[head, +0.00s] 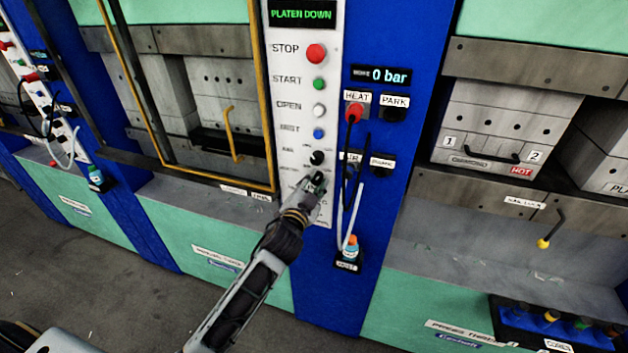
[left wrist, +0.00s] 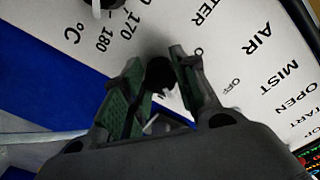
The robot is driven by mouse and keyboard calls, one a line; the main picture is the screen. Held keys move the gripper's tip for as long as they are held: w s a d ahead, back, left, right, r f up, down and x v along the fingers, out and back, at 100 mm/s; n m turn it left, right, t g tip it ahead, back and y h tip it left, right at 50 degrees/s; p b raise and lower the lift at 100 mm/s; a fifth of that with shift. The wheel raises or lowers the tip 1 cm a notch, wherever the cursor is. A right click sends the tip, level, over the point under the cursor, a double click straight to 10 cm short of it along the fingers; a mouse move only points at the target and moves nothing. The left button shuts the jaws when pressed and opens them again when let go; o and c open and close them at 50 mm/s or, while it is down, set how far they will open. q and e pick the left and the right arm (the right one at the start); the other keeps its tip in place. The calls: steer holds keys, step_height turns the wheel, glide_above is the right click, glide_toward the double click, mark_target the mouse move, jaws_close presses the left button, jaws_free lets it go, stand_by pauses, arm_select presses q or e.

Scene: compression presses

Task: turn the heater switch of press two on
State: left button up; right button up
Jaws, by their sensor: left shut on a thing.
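The control panel (head: 300,90) is a white strip on a blue column, with a green "PLATEN DOWN" display on top. My left gripper (head: 317,182) is at the panel's lower part, just below the black air knob (head: 317,157). In the left wrist view, the left gripper (left wrist: 163,88) is shut on a small black knob, the heater switch (left wrist: 159,72), with a finger on each side. Part of a label ending "TER" shows near it. The fingers hide part of the knob, and its turned position cannot be told. My right gripper is not in view.
Red, green, white and blue buttons (head: 318,84) line the panel above the gripper. A temperature dial (left wrist: 100,5) is close by in the wrist view. Black and pale hoses (head: 350,190) hang right of the panel, above a small bottle (head: 350,247). A yellow guard frame (head: 268,120) borders its left.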

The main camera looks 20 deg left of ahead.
arm_select(q)
steer(key=shift+r+m, duration=0.1)
steer(key=shift+m, duration=0.5)
steer(key=o, duration=1)
steer(key=shift+s, duration=0.15)
steer(key=shift+s+a, duration=0.15)
steer(key=shift+s, duration=5.7)
